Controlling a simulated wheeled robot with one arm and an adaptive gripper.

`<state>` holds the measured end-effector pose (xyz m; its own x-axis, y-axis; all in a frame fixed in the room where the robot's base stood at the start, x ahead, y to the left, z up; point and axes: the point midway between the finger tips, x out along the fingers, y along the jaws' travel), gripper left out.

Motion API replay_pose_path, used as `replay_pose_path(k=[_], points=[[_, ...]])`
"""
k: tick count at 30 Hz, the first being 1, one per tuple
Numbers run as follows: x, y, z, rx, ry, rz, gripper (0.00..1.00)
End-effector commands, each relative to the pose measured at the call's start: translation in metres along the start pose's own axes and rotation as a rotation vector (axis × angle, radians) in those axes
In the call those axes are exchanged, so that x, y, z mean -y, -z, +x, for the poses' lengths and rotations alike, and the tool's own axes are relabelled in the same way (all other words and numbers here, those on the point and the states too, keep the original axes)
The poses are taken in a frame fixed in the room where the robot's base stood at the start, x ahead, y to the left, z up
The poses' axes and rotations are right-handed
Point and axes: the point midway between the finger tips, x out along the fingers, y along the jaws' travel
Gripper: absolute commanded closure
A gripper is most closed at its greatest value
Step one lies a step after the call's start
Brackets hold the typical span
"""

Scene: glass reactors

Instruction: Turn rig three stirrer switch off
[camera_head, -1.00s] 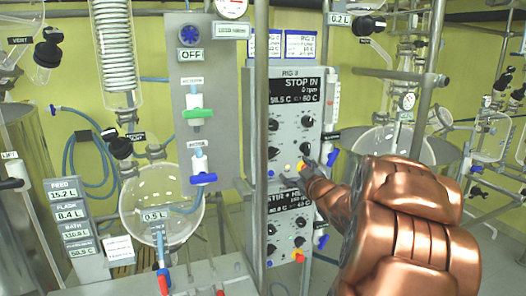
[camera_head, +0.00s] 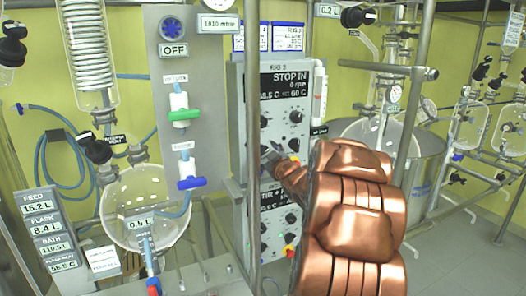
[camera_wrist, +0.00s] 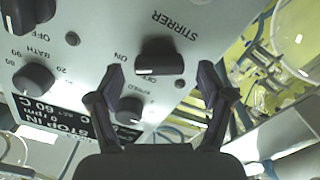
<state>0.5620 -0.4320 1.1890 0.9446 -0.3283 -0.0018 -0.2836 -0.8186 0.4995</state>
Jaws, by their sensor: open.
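The rig three panel (camera_head: 309,92) is grey and reads RIG 3, STOP IN and 0 rpm. In the wrist view the panel appears inverted. The stirrer switch (camera_wrist: 160,57) is a dark knob beside the words STIRRER and ON, with a white mark on its lower edge. My gripper (camera_wrist: 162,80) is open, its two dark fingers on either side of the knob's lower part in the picture. I cannot tell whether they touch it. In the head view my gripper (camera_head: 268,155) is at the panel's lower left and partly hidden by my copper-coloured arm.
Other knobs, including the bath knob (camera_wrist: 34,78) and speed knob (camera_wrist: 130,110), sit close by on the panel. A vertical metal post (camera_head: 253,120) stands just left of the panel. A second panel (camera_head: 272,228) is below. A glass flask (camera_head: 145,205) is at left.

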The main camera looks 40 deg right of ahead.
Motion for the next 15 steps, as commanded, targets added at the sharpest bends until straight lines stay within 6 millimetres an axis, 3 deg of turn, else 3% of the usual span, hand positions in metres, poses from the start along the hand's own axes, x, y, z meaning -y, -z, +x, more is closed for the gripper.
replay_pose_path(k=[6,15], points=[[-0.0012,0.0005,0.0110,-0.001,-0.002,0.000,0.21],[-0.0008,0.0000,0.0122,-0.001,-0.002,0.000,0.21]])
